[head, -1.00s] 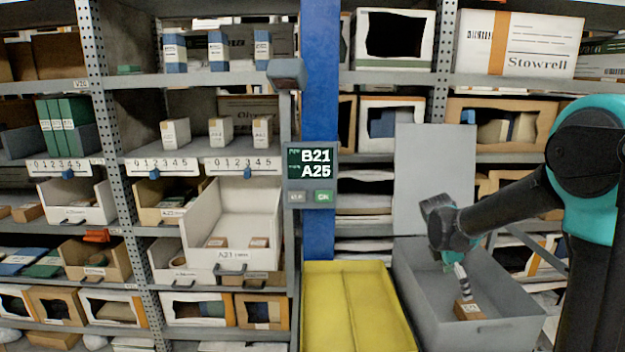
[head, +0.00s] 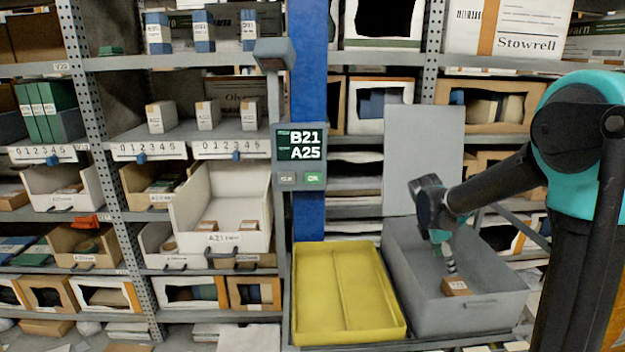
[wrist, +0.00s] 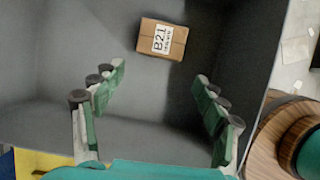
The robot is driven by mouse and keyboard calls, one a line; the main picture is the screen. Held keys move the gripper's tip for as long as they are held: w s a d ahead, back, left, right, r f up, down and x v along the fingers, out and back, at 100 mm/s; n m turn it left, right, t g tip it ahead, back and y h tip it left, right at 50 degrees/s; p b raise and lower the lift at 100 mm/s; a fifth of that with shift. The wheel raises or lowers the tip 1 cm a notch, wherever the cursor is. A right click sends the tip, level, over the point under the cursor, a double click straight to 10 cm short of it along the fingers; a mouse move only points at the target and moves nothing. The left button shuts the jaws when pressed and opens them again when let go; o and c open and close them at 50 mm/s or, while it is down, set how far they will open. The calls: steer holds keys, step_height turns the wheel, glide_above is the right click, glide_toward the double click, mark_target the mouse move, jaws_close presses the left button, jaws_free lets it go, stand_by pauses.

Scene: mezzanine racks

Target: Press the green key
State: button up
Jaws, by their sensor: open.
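The green key (head: 314,178) is a small button on the lower right of the display unit (head: 300,152), which reads B21 and A25. A grey key (head: 287,178) sits to its left. The unit is fixed in front of the blue post. My gripper (head: 449,266) is to the right of the unit and lower, reaching into the grey bin. In the wrist view my gripper (wrist: 152,108) is open and empty, its fingers well apart. A brown carton (wrist: 162,39) labelled B21 lies on the bin floor beyond the fingertips, apart from them. The green key is not in the wrist view.
The grey bin (head: 470,318) stands beside a yellow tray (head: 360,330) below the display unit. A grey panel (head: 424,145) rises behind the bin. Racks with boxes fill the back. A white open bin (head: 240,243) juts out left of the unit.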

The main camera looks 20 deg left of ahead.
jaws_close()
stand_by(1.5)
